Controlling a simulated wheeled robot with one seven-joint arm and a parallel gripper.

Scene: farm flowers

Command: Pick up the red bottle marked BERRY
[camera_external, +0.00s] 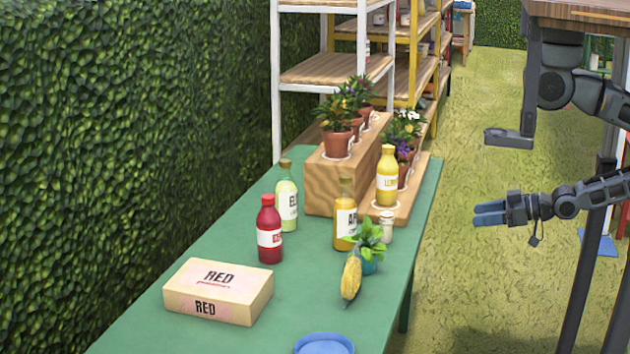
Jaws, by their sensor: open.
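A red bottle (269,232) with a white label stands upright on the green table (225,329), behind the box lettered RED. Only part of its label shows, so I cannot read the full word. My gripper (490,213) is at the right, off the table's right edge, over the grass. Its blue fingers point left toward the table. It is open and empty, well apart from the red bottle. A pale green bottle (288,203) stands just behind the red one.
A cream box lettered RED (219,290), an amber bottle (346,220), a yellow bottle (387,180), a small jar (386,228), a teal-potted plant (368,262), a yellow fruit (351,279) and a blue dish (324,344) share the table. A wooden stand (330,184) holds flowerpots. A hedge (120,130) borders the left.

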